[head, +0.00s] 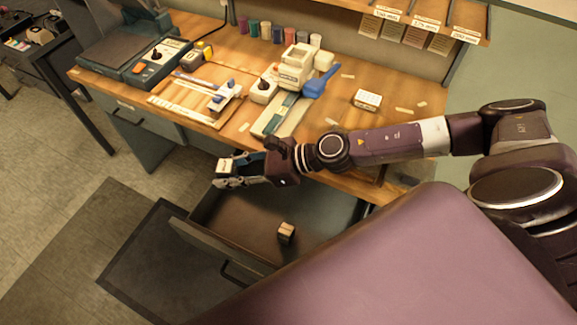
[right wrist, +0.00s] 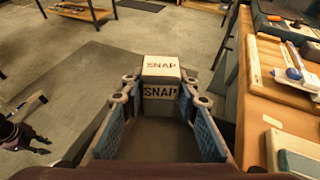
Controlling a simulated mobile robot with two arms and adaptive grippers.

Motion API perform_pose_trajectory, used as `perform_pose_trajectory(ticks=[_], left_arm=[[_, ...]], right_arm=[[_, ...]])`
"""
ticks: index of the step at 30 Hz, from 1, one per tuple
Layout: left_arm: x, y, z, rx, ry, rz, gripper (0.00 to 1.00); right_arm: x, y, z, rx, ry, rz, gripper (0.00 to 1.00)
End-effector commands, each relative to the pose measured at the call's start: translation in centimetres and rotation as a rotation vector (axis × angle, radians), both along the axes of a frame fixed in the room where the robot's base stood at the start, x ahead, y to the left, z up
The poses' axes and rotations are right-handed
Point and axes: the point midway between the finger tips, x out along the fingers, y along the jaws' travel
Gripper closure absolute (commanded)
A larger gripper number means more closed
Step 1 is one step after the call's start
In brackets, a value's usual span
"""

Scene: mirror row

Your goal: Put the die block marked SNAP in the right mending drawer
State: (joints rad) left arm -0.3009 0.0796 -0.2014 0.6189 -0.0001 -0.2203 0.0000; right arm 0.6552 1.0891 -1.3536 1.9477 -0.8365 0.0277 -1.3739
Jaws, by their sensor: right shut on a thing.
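The die block marked SNAP (right wrist: 161,68) is light-topped, with SNAP on two faces in the right wrist view. My right gripper (head: 238,170) is shut on it, with a blue-padded finger on each side. In the head view the block (head: 224,165) is at the fingertips, beyond the upper left corner of the open drawer. The right mending drawer (head: 222,244) is pulled out below the bench. A small block (head: 286,233) lies inside it; its marking is unreadable.
The wooden bench (head: 340,120) carries a grey machine (head: 130,50), a cream device (head: 295,67), a blue-handled tool (head: 320,78), a white block (head: 367,99) and several spools. A shut drawer (head: 125,112) is to the left. Most of the open drawer's floor is clear.

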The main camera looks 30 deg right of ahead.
Motion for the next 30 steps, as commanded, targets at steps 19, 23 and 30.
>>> perform_pose_trajectory(ticks=[19,23,30], left_arm=[[0.1,-0.1,-3.7,-0.001,-0.002,0.001,0.75],[0.1,-0.1,-4.3,-0.001,-0.002,0.001,0.75],[0.2,-0.1,-4.8,-0.001,-0.003,0.002,0.75]], right_arm=[[-0.2,-0.4,-9.8,0.003,0.005,0.003,1.00],[-0.1,-0.4,-12.9,0.003,0.002,0.003,1.00],[0.0,-0.4,-16.1,0.001,-0.002,0.006,1.00]])
